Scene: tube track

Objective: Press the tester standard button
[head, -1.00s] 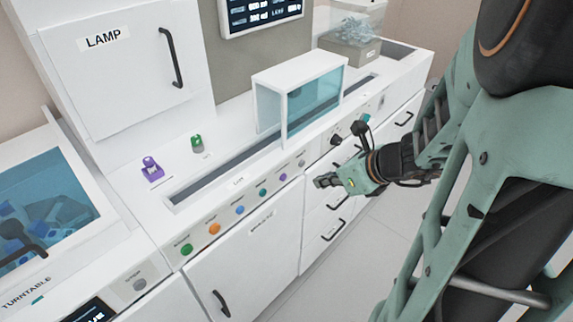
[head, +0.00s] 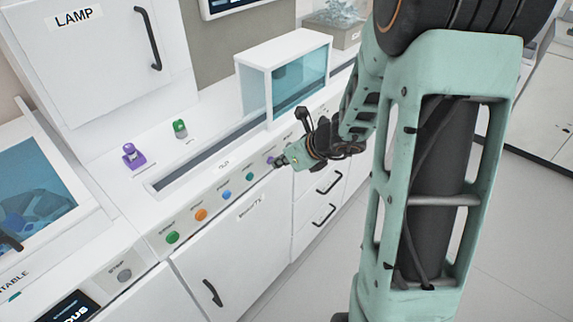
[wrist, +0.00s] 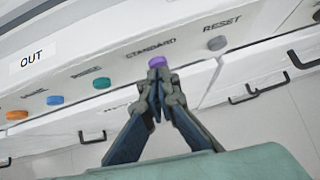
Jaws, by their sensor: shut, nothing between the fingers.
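The standard button is purple and sits on the front panel of the white counter. In the wrist view the purple button (wrist: 157,62) shows under the label STANDARD (wrist: 150,49), right at my fingertips. In the head view the purple button (head: 270,160) shows just beside the tips. My gripper (head: 279,162) is shut and empty, at the panel front. In the wrist view my gripper (wrist: 158,72) has its fingers together, pointing at the button and covering its lower edge. I cannot tell whether the tips touch it.
Left of it on the panel are a teal button (wrist: 101,82), a blue button (wrist: 55,100) and an orange button (wrist: 17,114). A grey RESET button (wrist: 217,43) is to the right. Black drawer handles (head: 329,183) stick out below. A clear-sided box (head: 285,80) stands above.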

